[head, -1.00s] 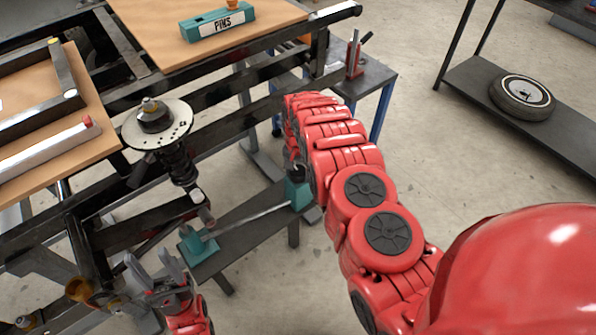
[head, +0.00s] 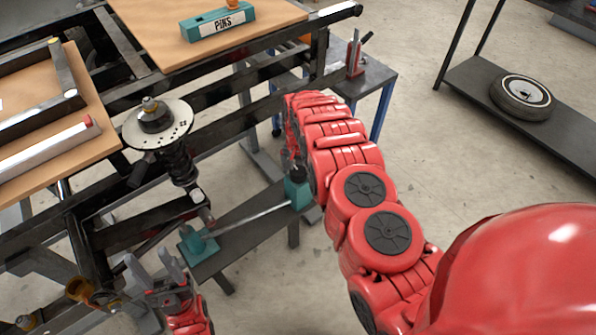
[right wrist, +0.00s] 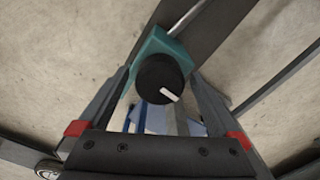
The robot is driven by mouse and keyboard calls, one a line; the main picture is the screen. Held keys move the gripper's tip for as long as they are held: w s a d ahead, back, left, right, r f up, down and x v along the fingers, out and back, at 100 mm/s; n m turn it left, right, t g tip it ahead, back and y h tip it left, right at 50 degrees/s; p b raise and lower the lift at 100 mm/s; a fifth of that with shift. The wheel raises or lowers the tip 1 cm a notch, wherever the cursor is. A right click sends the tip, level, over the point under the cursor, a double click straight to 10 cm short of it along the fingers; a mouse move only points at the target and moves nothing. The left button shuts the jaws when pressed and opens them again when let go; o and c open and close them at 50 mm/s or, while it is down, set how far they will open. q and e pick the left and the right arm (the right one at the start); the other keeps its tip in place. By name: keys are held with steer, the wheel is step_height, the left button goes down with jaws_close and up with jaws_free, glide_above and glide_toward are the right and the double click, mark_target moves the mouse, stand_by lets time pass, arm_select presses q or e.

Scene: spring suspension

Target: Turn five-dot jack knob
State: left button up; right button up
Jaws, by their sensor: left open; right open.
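A black knob (right wrist: 160,78) with a white pointer line shows in the right wrist view, on a teal block (right wrist: 152,48) with a metal rod running from it. In the head view the knob (head: 299,175) is small and partly behind my right arm, at the right end of the jack (head: 250,217). My right gripper (right wrist: 162,74) is open, with one finger on each side of the knob; whether they touch it is unclear. It is mostly hidden in the head view. My left gripper (head: 155,264) is open and empty, below the jack's left teal block (head: 197,242). No five-dot mark is readable on the jack.
A spring strut with a dotted pale disc (head: 180,132) stands left of the jack. Black frame rails (head: 220,92) cross above it. A teal pins box (head: 218,22) sits on the wooden board. A wheel (head: 522,97) lies on the right shelf.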

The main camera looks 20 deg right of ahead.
mark_target(298, 170)
step_height(298, 170, up, 9)
steer(key=shift+f+b, duration=0.15)
steer(key=shift+b, duration=0.2)
step_height(298, 170, up, 9)
steer(key=p, duration=0.7)
steer(key=shift+f, duration=0.2)
steer(key=shift+f, duration=0.1)
